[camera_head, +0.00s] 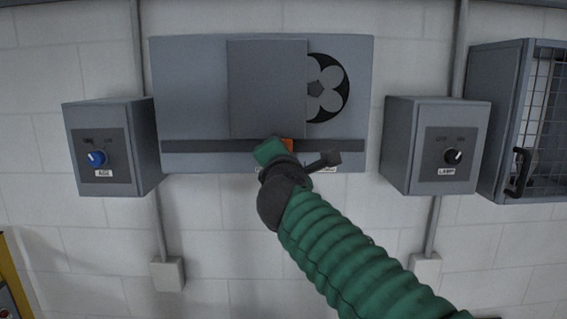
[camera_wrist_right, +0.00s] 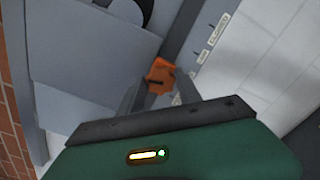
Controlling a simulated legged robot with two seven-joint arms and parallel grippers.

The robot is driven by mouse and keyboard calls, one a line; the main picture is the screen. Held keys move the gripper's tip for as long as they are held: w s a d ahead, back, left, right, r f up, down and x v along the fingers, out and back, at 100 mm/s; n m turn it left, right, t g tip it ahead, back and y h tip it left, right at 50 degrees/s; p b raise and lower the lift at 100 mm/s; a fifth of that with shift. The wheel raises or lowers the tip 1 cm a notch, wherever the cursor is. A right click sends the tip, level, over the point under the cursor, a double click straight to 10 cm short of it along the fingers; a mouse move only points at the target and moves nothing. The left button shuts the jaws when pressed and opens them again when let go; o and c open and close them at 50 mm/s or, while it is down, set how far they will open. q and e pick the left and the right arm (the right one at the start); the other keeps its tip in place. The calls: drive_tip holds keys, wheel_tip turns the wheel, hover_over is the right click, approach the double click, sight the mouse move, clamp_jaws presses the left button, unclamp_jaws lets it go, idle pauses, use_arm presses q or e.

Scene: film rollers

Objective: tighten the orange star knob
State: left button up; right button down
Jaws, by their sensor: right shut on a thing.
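My left gripper is in neither view.
A box with a blue dial (camera_head: 97,157) stands left of the panel. A box labelled LAMP (camera_head: 437,146) and a mesh-door cabinet (camera_head: 532,120) stand right. The wall below is mostly clear.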

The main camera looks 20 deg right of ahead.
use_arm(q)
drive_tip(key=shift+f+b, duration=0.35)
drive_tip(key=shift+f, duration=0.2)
use_arm(e)
drive_tip(key=shift+f+m, duration=0.2)
drive_tip(key=shift+m, duration=0.4)
drive_tip(key=shift+r, duration=0.15)
drive_tip(key=c, duration=1.1)
unclamp_jaws()
drive_tip(key=shift+w, duration=0.15)
drive_tip(key=shift+o, duration=1.3)
drive_tip(key=shift+w, duration=0.3)
drive_tip(key=shift+w+f, duration=0.35)
drive_tip(key=shift+w, duration=0.15)
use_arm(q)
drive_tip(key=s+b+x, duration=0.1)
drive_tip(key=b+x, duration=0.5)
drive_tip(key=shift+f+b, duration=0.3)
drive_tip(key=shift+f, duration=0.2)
use_arm(e)
drive_tip(key=v, duration=1.6)
drive_tip(key=shift+s+a, duration=0.1)
drive_tip(key=shift+s, duration=0.3)
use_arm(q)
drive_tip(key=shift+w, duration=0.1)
